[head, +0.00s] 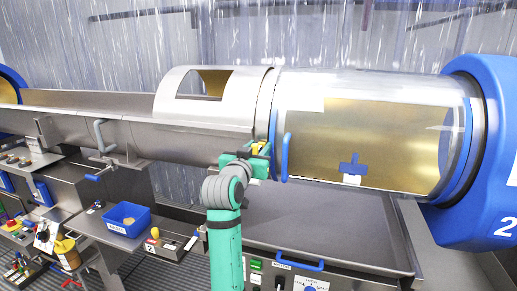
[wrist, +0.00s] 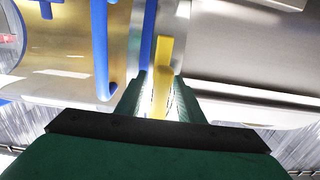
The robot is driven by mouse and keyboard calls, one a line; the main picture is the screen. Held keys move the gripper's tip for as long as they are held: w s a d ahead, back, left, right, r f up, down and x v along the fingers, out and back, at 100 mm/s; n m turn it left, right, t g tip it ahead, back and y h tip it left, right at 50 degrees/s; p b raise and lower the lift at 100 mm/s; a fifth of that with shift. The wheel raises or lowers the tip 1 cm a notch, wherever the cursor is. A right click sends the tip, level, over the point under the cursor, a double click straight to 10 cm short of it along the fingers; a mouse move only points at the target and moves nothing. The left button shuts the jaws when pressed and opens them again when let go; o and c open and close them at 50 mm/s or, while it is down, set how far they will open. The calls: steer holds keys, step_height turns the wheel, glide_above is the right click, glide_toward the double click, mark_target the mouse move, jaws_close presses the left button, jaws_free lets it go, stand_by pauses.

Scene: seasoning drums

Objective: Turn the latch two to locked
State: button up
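A yellow latch, likely latch two, (wrist: 164,60) stands upright at the seam between the clear drum cover and the metal trough. It also shows as a small yellow piece (head: 257,148) in the head view, partly hidden by my gripper. My green gripper (wrist: 160,95) is at the latch, with one finger on each side of its lower part. A narrow bright gap shows between the left finger and the latch, so the fingers look open around it. Whether the right finger touches it is unclear. The lower end of the latch lies between the fingers.
A blue handle (head: 286,157) on the clear cover (head: 320,100) stands just right of my gripper. A blue drum end marked 2 (head: 485,150) is at the right. Below are a metal tray (head: 320,225), a blue bin (head: 128,218) and control panels.

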jaws_close()
steer(key=shift+n, duration=0.3)
steer(key=n, duration=0.3)
steer(key=shift+n, duration=0.3)
steer(key=n, duration=0.4)
steer(key=shift+a+f+n, duration=0.15)
steer(key=shift+a+n, duration=0.05)
steer(key=shift+n, duration=0.1)
steer(key=n, duration=0.4)
steer(key=shift+f+n, duration=0.1)
steer(key=shift+n, duration=0.2)
steer(key=shift+w+a+f+n, duration=0.1)
steer(key=shift+n, duration=1)
steer(key=shift+a+f+n, duration=0.1)
steer(key=shift+n, duration=1)
